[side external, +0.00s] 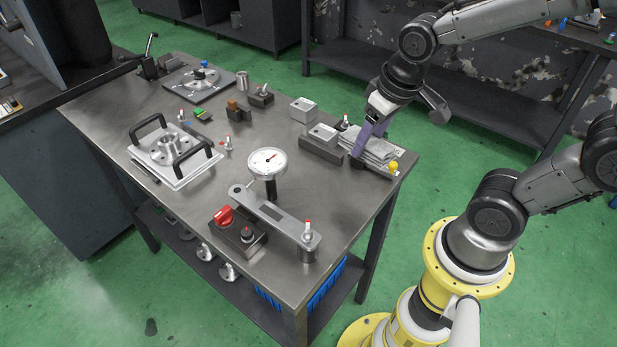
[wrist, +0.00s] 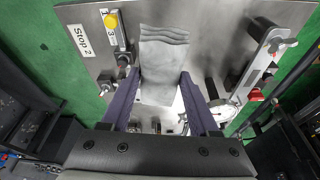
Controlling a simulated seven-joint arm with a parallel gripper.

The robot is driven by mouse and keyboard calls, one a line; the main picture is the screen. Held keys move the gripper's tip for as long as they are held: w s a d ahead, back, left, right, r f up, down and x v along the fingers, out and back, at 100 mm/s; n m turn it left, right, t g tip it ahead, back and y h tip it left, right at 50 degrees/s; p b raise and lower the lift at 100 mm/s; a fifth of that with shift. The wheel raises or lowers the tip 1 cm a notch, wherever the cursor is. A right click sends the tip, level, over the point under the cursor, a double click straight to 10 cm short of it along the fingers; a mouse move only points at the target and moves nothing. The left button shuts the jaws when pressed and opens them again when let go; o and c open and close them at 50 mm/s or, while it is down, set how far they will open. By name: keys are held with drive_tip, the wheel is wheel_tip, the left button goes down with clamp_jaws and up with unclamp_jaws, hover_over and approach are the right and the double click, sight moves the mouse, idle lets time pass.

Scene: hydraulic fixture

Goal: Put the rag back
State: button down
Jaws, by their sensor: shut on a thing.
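The rag (side external: 376,146) is a grey, folded cloth at the right edge of the steel table, beside the grey blocks. My gripper (side external: 358,158) is low over this edge, its purple fingers at the near-left side of the rag. In the wrist view the rag (wrist: 163,62) runs between the two fingers of my gripper (wrist: 158,78), which are shut on it. Its far end looks rippled. I cannot tell whether the rag rests on the table or is just above it.
A yellow knob (side external: 393,165) is close beside the rag. Grey blocks (side external: 321,141) stand to its left. A dial gauge (side external: 268,162) stands nearer the front, by a long metal arm (side external: 272,212). A "Stop 2" label (wrist: 82,42) is on the table.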

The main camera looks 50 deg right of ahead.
sight(373, 152)
drive_tip(key=shift+s+a+r+n, duration=0.15)
drive_tip(key=shift+s+a+n, duration=0.1)
drive_tip(key=shift+s+a, duration=0.35)
drive_tip(key=shift+s+a+r+n, duration=0.15)
drive_tip(key=shift+s+a+n, duration=0.2)
drive_tip(key=shift+s, duration=0.3)
drive_tip(key=shift+a+r, duration=0.2)
drive_tip(key=shift+a, duration=0.1)
drive_tip(key=w+f, duration=0.3)
drive_tip(key=w, duration=0.1)
drive_tip(key=w+f, duration=0.3)
drive_tip(key=w, duration=0.2)
drive_tip(key=w+a+f, duration=0.1)
drive_tip(key=w+f, duration=0.2)
drive_tip(key=w, duration=0.1)
drive_tip(key=shift+w+a+f, duration=0.1)
drive_tip(key=shift+w+f, duration=0.25)
drive_tip(key=shift+f, duration=1.6)
drive_tip(key=shift+f, duration=0.15)
drive_tip(key=shift+c, duration=0.7)
unclamp_jaws()
